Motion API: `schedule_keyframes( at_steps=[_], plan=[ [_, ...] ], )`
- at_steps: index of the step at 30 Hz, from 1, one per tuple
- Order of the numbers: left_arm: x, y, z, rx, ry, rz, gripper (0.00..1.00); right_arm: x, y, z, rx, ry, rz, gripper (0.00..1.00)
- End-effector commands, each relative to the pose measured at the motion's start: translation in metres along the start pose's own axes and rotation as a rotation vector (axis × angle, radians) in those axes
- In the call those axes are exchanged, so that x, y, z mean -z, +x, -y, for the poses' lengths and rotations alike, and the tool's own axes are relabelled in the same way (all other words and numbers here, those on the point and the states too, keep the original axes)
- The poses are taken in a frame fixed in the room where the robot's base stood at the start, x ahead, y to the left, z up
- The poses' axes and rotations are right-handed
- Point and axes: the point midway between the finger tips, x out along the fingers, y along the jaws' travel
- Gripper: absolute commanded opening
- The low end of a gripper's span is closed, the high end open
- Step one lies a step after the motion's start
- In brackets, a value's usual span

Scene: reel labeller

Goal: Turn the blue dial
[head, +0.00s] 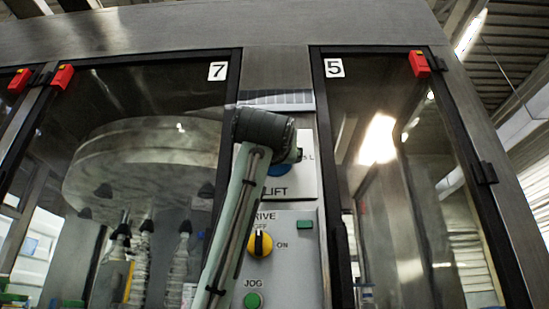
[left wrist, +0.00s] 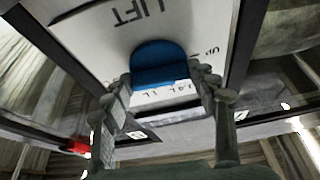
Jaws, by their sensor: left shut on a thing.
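The blue dial (left wrist: 160,58) sits on the white LIFT panel. In the left wrist view it lies between the two fingers of my left gripper (left wrist: 165,76), which is shut on it. The fingertips reach its two sides. In the head view my left arm comes up from below and its wrist covers most of the dial. Only a small blue part of the dial (head: 281,169) shows above the word LIFT. My right gripper is in neither view.
Below the LIFT panel, the DRIVE panel has a yellow-and-black knob (head: 260,244) and a green JOG button (head: 253,300). Glass doors marked 7 (head: 217,71) and 5 (head: 334,68) flank the panels. Red latches (head: 419,64) sit on the door frames.

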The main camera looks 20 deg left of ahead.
Motion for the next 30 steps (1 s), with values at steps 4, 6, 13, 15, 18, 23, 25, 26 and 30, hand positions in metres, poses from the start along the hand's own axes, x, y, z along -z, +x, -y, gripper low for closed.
schedule_keyframes(
  at_steps=[4,6,13,15,18,23,25,26,30],
  plan=[
    [-0.0016,-0.0001,-0.0018,0.018,-0.047,0.004,0.29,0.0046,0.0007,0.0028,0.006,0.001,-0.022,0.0],
    [-0.0016,0.0,-0.0017,0.025,-0.063,0.004,0.29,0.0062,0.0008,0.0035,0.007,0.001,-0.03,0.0],
    [-0.0013,0.0001,-0.0013,0.034,-0.084,0.004,0.29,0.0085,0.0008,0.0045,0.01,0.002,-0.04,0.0],
    [-0.0013,0.0002,-0.0012,0.035,-0.086,0.004,0.29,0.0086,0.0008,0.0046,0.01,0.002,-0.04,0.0],
    [-0.0012,0.0002,-0.0011,0.035,-0.086,0.004,0.29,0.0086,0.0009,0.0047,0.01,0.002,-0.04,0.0],
    [-0.0011,0.0001,-0.0011,0.034,-0.086,0.003,0.59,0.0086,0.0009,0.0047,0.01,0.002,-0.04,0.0],
    [-0.0009,0.0001,-0.0011,0.034,-0.086,0.003,0.68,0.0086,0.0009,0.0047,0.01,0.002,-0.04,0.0],
    [-0.0009,0.0001,-0.0011,0.034,-0.085,0.003,0.72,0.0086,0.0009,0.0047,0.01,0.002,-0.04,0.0],
    [-0.0006,0.0001,-0.0009,0.034,-0.085,0.002,0.79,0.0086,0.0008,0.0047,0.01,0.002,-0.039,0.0]
  ],
)
